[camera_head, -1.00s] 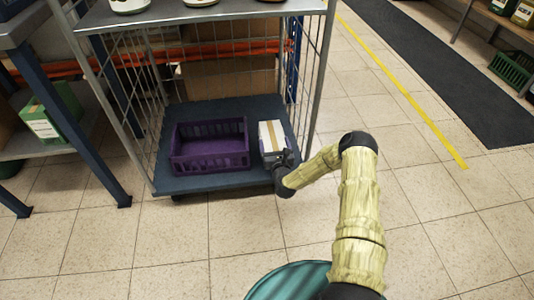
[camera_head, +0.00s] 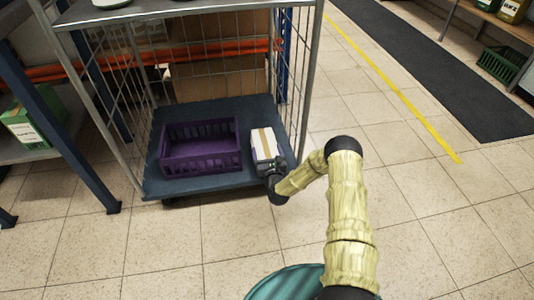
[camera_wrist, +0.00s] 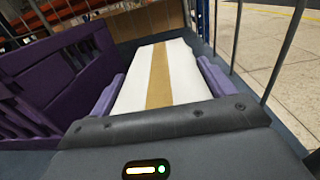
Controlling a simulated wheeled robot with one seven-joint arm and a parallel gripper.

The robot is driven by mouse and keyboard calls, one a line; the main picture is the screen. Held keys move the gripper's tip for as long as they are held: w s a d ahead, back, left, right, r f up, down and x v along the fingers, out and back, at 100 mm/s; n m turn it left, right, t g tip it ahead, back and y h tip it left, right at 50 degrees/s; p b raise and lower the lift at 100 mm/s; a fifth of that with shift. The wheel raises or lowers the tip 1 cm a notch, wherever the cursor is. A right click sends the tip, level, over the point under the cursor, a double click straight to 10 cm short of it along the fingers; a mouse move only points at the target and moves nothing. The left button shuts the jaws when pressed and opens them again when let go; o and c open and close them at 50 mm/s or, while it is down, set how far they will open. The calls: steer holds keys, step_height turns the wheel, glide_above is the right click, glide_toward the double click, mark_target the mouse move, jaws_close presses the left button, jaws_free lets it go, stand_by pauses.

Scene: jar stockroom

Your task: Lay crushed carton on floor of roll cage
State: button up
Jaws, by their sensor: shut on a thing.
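The carton (camera_head: 264,143) is a white box with a tan tape strip down its top. It is inside the roll cage (camera_head: 308,85), at the right of the blue-grey cage floor (camera_head: 214,183), beside a purple crate (camera_head: 201,168). My gripper (camera_head: 268,160) reaches in from the open front and is shut on the carton's near end. In the wrist view, the carton (camera_wrist: 158,72) lies between the two purple-padded fingers (camera_wrist: 162,84). The carton is on or just above the cage floor; its underside is hidden.
The purple crate looks empty and stands close to the carton's left. The cage's wire side (camera_head: 300,60) rises on the right, and a shelf (camera_head: 180,8) crosses above. A blue rack post (camera_head: 75,150) stands to the left.

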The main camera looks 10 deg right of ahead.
steer(key=o, duration=0.9)
steer(key=shift+f, duration=0.1)
steer(key=shift+r, duration=0.2)
steer(key=s+p, duration=0.6)
steer(key=s, duration=0.6)
steer(key=shift+f+p, duration=0.1)
steer(key=shift+p, duration=0.3)
